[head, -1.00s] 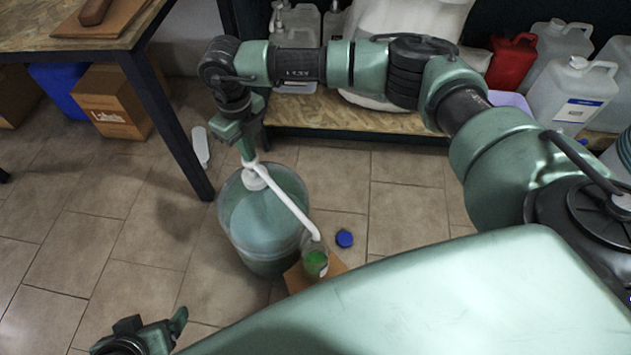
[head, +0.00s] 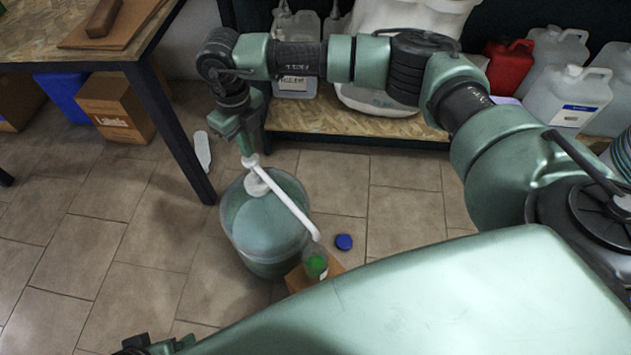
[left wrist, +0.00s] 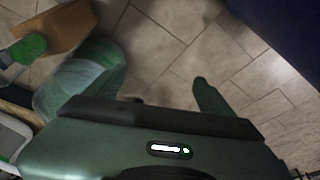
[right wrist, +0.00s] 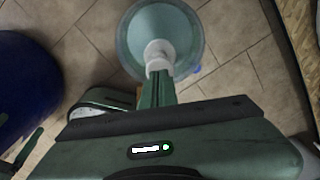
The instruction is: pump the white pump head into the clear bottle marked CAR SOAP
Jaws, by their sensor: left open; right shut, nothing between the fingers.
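A white pump (head: 284,209) with a long, sloping spout stands in a translucent drum (head: 262,235) of blue-green liquid on the floor. The spout's end is over a small clear bottle (head: 315,265) with green contents. The bottle's label is too small to read. My right gripper (head: 247,150) is shut and empty, with its fingertips at the top of the pump head. In the right wrist view the shut fingers (right wrist: 156,88) point at the white pump head (right wrist: 157,55). My left gripper (head: 150,346) is at the bottom edge, mostly cut off; its fingers are apart in the left wrist view (left wrist: 155,75).
The bottle stands on a brown cardboard piece (head: 296,279), with a blue cap (head: 344,241) to its right. A workbench leg (head: 172,130) is left of the drum. A low shelf (head: 350,125) with jugs is behind.

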